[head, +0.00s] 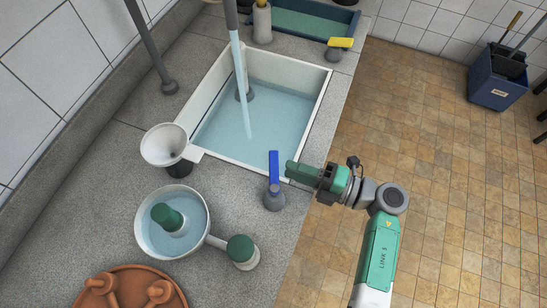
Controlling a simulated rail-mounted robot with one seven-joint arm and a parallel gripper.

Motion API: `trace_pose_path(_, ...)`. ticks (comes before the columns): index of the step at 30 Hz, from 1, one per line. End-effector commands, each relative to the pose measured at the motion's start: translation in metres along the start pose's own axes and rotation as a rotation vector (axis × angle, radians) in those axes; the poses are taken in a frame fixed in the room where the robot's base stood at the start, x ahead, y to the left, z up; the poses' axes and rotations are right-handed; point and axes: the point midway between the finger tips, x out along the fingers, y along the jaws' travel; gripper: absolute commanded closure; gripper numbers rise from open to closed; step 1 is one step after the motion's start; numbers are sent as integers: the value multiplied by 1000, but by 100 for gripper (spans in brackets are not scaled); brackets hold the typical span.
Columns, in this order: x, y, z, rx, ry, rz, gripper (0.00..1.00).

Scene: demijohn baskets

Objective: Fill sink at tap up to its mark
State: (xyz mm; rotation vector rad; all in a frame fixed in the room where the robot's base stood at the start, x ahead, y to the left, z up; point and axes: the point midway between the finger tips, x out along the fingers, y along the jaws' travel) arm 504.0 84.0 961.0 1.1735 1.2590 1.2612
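The white sink (207,95) is set in the grey counter and holds blue water (215,130). A stream (241,75) runs into it from the tap (232,15) at the top. I cannot make out a fill mark on its walls. A blue lever (273,165) stands on a grey base (274,200) at the sink's near right corner. My gripper (291,170) is just right of the blue lever, its green fingers pointing left. Whether they touch the lever or are open or shut is not clear.
A white funnel (163,143) stands at the sink's left corner. A water-filled pan (150,240), a green-topped knob (241,248) and a terracotta dish (130,275) are in front. A yellow lever (340,43) stands behind. The tiled floor (420,130) right of the counter is mostly clear.

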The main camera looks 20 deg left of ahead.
Motion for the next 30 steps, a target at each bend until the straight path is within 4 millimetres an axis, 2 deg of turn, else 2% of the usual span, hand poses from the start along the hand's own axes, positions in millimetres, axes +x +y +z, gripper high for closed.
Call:
trace_pose_path(9, 55, 0, 1, 1, 0, 1, 69)
trace_pose_path(12, 68, 0, 1, 1, -2, 1, 69)
trace_pose_path(16, 76, 1, 1, 1, -3, 0, 69)
trace_pose_path(23, 76, 1, 1, 2, -3, 0, 69)
trace_pose_path(27, 76, 1, 2, 2, -4, 0, 97)
trace_pose_path(28, 76, 1, 2, 2, -4, 0, 100)
trace_pose_path(30, 76, 1, 2, 2, -4, 0, 100)
